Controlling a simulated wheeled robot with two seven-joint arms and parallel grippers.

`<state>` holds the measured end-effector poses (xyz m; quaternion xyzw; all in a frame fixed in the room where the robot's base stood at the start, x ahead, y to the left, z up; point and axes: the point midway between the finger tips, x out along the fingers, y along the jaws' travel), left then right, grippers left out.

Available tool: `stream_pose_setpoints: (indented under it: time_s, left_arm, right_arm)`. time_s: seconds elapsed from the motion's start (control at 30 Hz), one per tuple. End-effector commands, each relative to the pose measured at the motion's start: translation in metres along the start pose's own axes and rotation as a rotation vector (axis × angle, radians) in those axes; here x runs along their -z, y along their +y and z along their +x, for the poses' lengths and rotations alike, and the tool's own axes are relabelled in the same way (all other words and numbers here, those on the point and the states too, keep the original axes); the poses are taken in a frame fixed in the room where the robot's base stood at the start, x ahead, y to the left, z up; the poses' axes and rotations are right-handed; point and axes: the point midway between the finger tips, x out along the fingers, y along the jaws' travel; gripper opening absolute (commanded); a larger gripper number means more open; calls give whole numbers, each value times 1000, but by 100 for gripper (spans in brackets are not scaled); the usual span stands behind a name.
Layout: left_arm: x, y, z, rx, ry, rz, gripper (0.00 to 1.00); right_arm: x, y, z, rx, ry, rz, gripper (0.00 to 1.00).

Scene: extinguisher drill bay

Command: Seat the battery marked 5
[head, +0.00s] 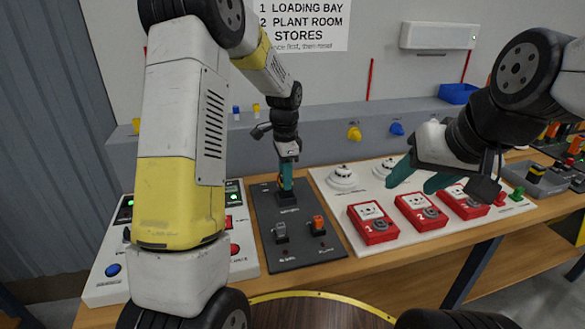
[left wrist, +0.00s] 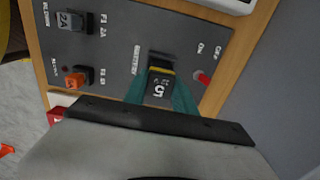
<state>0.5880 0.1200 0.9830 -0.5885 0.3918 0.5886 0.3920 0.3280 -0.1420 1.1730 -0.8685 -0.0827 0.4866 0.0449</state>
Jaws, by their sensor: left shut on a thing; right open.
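The battery marked 5 (left wrist: 158,87) is dark with a yellow band. My left gripper (left wrist: 162,93) is shut on it, one teal finger on each side. In the head view my left gripper (head: 287,172) points down at the back of a dark grey panel (head: 264,215). The battery is at the black battery socket (left wrist: 163,57) beside the "BATTERY" label. I cannot tell how deep it sits. My right gripper (head: 414,180) is open and empty above the white board with red call points.
The panel also carries a grey fuse (head: 281,231), an orange fuse (head: 318,224) and a red on/off switch (left wrist: 203,78). Red call points (head: 373,223) and white detectors (head: 343,178) stand on the white board (head: 345,206) to the right. A button console (head: 104,277) is at left.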

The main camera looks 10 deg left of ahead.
Motion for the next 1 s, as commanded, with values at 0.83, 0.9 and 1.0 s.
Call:
stream_pose_setpoints:
  time_s: [0.83, 0.9, 1.0]
  left_arm:
    - [0, 0, 12, 1, 1, 0, 0]
    - [0, 0, 14, 1, 1, 0, 0]
    - [0, 0, 15, 0, 0, 0, 0]
  right_arm:
    - [0, 0, 0, 0, 0, 0, 54]
    - [0, 0, 0, 0, 0, 0, 54]
    - [0, 0, 0, 0, 0, 0, 54]
